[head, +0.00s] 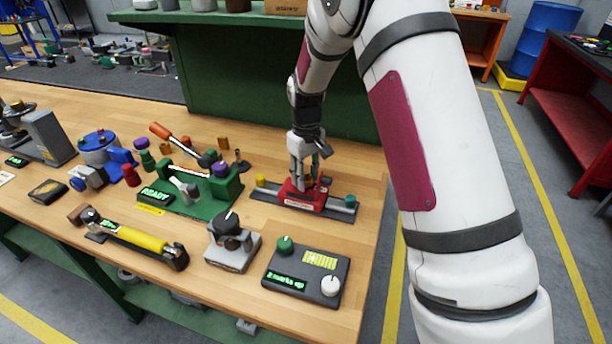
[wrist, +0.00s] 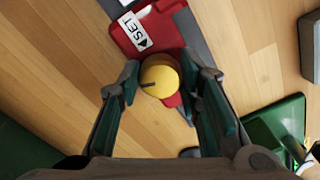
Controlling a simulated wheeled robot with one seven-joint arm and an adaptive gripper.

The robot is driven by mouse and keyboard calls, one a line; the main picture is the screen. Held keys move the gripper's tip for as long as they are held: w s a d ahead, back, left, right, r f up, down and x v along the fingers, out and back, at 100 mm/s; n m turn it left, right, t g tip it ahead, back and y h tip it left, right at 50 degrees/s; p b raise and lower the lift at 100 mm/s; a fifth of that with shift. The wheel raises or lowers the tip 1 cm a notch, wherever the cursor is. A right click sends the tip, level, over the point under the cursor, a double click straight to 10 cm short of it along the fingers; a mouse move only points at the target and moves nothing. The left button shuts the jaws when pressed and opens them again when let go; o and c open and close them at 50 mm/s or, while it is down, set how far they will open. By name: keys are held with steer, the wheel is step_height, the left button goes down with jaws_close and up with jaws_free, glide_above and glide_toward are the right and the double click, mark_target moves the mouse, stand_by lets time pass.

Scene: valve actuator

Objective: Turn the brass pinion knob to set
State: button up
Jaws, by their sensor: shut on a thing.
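The brass pinion knob (wrist: 160,78) is round and yellow with a short dark mark on its top, pointing left in the wrist view. It sits on a red block (wrist: 147,27) that bears a white label (wrist: 135,31) reading SET with an arrow. The red block also shows in the head view (head: 299,197), on a dark rail (head: 335,213). My gripper (wrist: 165,84) is over the block from above, its two fingers shut on either side of the knob. In the head view my gripper (head: 309,178) largely hides the knob.
A dark control box (head: 305,276) with green text, apparently "2 marks up", and two knobs stands in front. A green fixture (head: 196,195) with an orange-handled lever stands left of the rail. A grey valve piece (head: 232,245) is nearby. Bare wood lies around the rail.

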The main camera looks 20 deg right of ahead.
steer(key=m+b, duration=0.1)
steer(key=m, duration=0.6)
steer(key=shift+a, duration=0.15)
steer(key=m, duration=0.3)
steer(key=shift+m, duration=1.9)
steer(key=o, duration=1.1)
steer(key=shift+o, duration=0.2)
step_height(320, 180, up, 12)
